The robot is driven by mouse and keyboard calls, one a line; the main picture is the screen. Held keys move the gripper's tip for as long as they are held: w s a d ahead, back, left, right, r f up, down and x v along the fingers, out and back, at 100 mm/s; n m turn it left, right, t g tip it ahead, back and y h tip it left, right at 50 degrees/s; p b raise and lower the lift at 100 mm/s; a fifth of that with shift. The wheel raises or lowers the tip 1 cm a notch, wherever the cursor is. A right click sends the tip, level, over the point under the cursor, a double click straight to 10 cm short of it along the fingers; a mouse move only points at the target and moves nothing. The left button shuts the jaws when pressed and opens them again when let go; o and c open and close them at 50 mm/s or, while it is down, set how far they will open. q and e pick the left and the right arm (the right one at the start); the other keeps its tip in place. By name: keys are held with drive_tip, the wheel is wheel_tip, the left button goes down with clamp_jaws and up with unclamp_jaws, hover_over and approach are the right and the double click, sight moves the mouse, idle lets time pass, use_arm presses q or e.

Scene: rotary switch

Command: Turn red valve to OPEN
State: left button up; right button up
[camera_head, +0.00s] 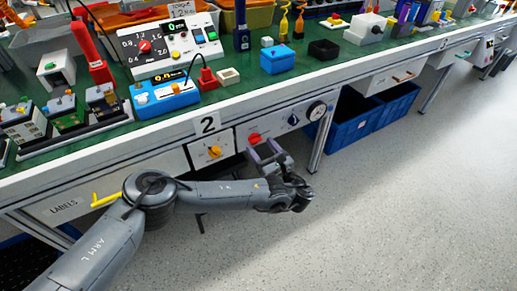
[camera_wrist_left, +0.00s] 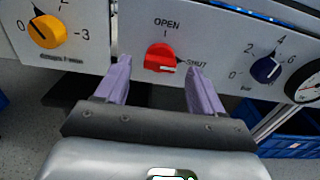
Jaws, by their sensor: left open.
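The red valve (camera_head: 254,138) is a knob on the front panel under the workbench. In the left wrist view the red valve (camera_wrist_left: 160,56) has OPEN printed above it and SHUT to its right. Its pale mark is at the lower right, on the side toward SHUT. My left gripper (camera_head: 264,152) is open in front of the panel. In the left wrist view its two purple fingers (camera_wrist_left: 160,68) stand on either side of the valve, with nothing held between them. I cannot tell whether they touch it. My right gripper is not in view.
A yellow knob (camera_wrist_left: 47,31) is left of the valve, and a blue knob (camera_wrist_left: 265,68) and a gauge (camera_head: 316,111) are right of it. A blue crate (camera_head: 345,122) stands below the bench. The floor (camera_head: 400,210) in front is clear.

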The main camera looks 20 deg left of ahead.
sight(257, 139)
use_arm(q)
drive_tip(key=shift+b+x, duration=0.45)
drive_tip(key=shift+x, duration=0.8)
